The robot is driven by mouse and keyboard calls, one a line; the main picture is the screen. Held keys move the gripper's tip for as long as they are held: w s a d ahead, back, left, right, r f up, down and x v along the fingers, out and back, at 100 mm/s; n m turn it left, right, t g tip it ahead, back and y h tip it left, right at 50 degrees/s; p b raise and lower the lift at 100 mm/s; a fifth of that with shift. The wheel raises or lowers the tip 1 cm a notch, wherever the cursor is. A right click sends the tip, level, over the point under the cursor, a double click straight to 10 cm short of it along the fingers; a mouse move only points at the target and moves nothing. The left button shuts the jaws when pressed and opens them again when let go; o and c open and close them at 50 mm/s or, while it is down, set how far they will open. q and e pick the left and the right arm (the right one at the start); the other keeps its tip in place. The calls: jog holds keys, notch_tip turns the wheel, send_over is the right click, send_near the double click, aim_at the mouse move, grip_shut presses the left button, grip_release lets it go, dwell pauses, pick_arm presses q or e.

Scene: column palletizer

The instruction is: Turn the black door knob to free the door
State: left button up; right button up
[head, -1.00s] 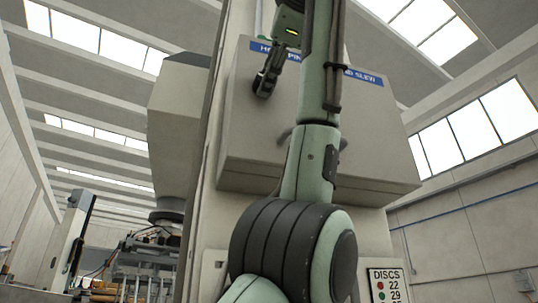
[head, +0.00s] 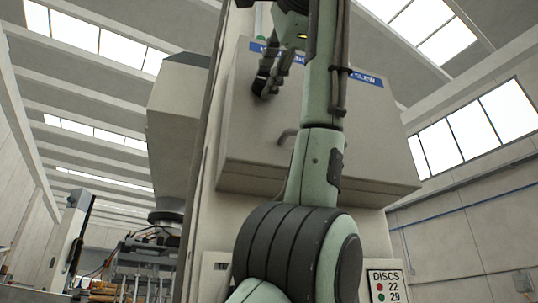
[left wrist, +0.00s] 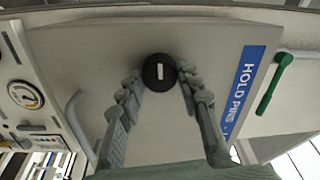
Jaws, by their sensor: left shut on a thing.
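The black door knob (left wrist: 159,72) shows in the left wrist view as a round disc with a white bar, on the grey door (left wrist: 150,42). The bar stands nearly upright in that picture. My left gripper (left wrist: 161,80) has one finger on each side of the knob, closed on it. In the head view my left gripper (head: 268,82) is at the upper left of the door (head: 255,125), and the knob is hidden behind the fingers. The door looks closed. My right gripper is not in view.
A blue label reading HOLD PINS (left wrist: 245,88) and a green handle (left wrist: 274,84) lie to the right in the left wrist view. A curved grey handle (left wrist: 78,115) and a gauge (left wrist: 25,95) lie left. A DISCS sign (head: 386,285) is below the door.

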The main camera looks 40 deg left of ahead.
pick_arm(q)
jog(key=o, duration=1.2)
jog(key=shift+c, duration=0.2)
jog(key=v, duration=1.2)
